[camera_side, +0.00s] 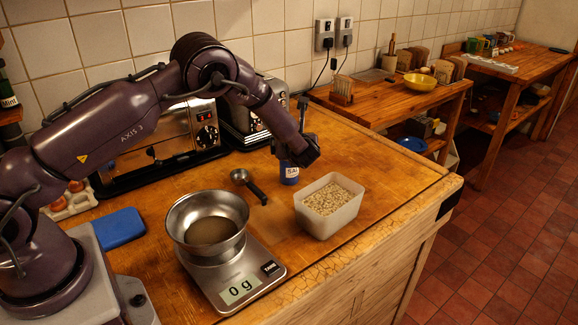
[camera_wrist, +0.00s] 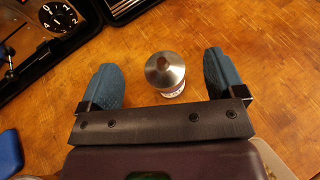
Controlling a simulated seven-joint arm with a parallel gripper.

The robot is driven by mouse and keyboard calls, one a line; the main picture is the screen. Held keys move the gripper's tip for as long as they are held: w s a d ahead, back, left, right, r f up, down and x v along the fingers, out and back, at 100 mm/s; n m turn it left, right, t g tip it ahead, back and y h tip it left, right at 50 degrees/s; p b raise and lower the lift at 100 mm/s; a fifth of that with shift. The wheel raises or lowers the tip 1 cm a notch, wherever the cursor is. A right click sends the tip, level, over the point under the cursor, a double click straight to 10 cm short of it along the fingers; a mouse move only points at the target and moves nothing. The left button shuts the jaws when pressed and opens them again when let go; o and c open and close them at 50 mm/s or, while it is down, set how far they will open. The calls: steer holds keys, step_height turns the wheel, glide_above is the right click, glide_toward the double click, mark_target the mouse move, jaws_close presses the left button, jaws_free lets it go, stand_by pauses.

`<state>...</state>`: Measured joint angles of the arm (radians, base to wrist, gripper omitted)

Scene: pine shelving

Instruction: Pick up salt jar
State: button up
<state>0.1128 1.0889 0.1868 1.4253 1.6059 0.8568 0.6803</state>
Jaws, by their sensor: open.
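My gripper (camera_wrist: 164,82) is open, with one blue-grey finger on each side of the jar and a gap to both. In the side view my gripper (camera_side: 296,158) hides the jar's top, and its fingers are hard to make out.
A white tub of oats (camera_side: 327,228) stands right of the jar. A metal scoop (camera_side: 243,178) lies to its left. A metal bowl (camera_side: 207,256) sits on a scale (camera_side: 240,291) reading 0 g. A toaster oven (camera_side: 165,150) and toaster (camera_side: 246,139) stand behind; a blue sponge (camera_side: 118,228) lies left.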

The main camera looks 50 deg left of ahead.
glide_above(290, 184)
steer(key=f, duration=0.5)
steer(key=shift+s+d+f, duration=0.1)
steer(key=shift+d+f, duration=0.2)
steer(key=shift+f, duration=0.05)
steer(key=shift+w+a+f, duration=0.4)
steer(key=shift+a+f, duration=0.35)
steer(key=shift+a, duration=0.05)
steer(key=shift+w+a+f, duration=0.2)
steer(key=shift+w+a, duration=0.05)
steer(key=shift+a, duration=0.15)
steer(key=shift+r, duration=0.1)
steer(key=c, duration=1.2)
